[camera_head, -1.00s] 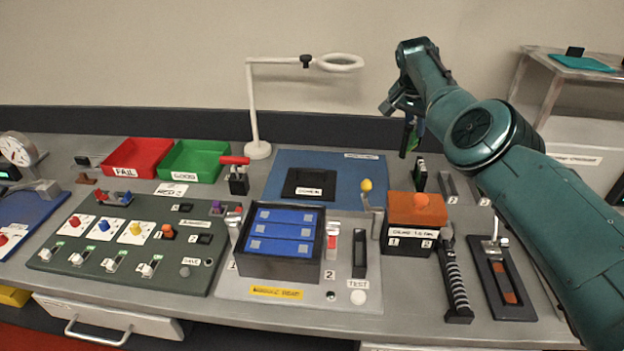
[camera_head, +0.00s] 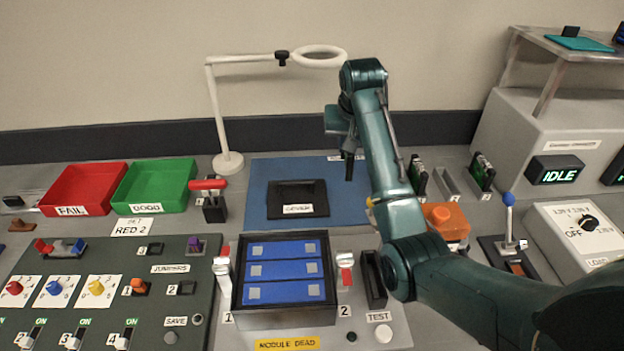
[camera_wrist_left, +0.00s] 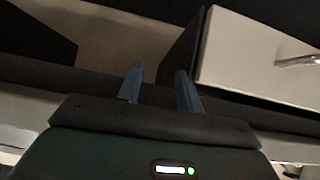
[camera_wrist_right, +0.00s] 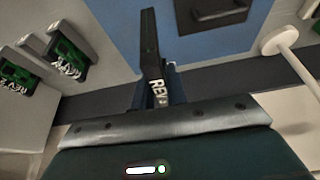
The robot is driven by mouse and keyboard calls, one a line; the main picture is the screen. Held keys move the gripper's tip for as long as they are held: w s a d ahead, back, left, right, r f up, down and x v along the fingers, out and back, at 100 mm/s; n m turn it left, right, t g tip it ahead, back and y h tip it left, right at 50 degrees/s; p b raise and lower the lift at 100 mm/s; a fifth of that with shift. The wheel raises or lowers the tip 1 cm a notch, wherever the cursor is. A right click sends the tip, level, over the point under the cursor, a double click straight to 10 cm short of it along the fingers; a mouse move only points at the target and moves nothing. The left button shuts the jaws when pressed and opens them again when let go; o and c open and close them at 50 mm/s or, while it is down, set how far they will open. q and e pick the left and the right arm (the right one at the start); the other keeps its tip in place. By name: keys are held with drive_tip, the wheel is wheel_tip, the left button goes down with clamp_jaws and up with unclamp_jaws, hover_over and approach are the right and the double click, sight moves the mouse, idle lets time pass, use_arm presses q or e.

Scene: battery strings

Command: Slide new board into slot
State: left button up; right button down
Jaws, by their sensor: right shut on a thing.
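My right gripper (camera_head: 345,128) is shut on a thin dark board (camera_head: 349,166), held upright above the right part of the blue mat. A black upright slot (camera_head: 373,280) stands right of the black module box (camera_head: 284,322), behind the TEST button, well below and in front of the board. My left gripper (camera_wrist_left: 160,88) is open and empty in the left wrist view, near a dark edge and pale box.
Green boards (camera_head: 417,175) (camera_head: 482,172) stand in holders at the back right, with an empty-looking holder (camera_head: 446,183) between. My right forearm passes over an orange block (camera_head: 446,218).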

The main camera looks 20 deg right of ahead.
drive_tip(key=f, duration=0.6)
drive_tip(key=f+p, duration=0.1)
drive_tip(key=f, duration=0.3)
drive_tip(key=shift+s+a, duration=0.2)
drive_tip(key=shift+a, duration=0.1)
drive_tip(key=c, duration=1.4)
unclamp_jaws()
drive_tip(key=shift+f, duration=0.1)
